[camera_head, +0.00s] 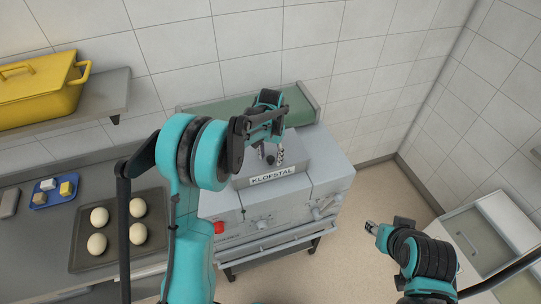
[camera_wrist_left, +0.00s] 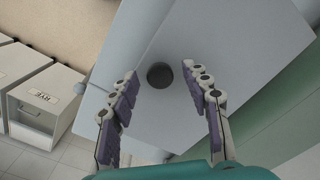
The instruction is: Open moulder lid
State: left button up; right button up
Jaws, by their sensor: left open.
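The moulder (camera_head: 318,185) is a grey machine labelled KLOFSTAL, standing against the tiled wall. Its raised lid section (camera_head: 296,164) looks closed, and my left gripper (camera_head: 275,157) is over its top. In the left wrist view, a round black knob (camera_wrist_left: 160,75) stands on the pale grey lid surface (camera_wrist_left: 205,45). My left gripper (camera_wrist_left: 168,105) is open, its purple-padded fingers on either side of the knob line and a little short of it. I cannot tell whether they touch the lid. My right gripper (camera_head: 372,228) is in the air right of the moulder; its jaw state is unclear.
Left of the moulder, a counter holds a dark tray (camera_head: 118,229) with several dough balls and a small blue tray (camera_head: 54,193). A yellow pot (camera_head: 40,88) stands on a shelf. A white drawer cabinet (camera_head: 480,235) is at right. Open floor lies between moulder and cabinet.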

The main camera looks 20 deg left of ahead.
pick_arm(q)
grip_shut()
jog(key=shift+w+r, duration=0.1)
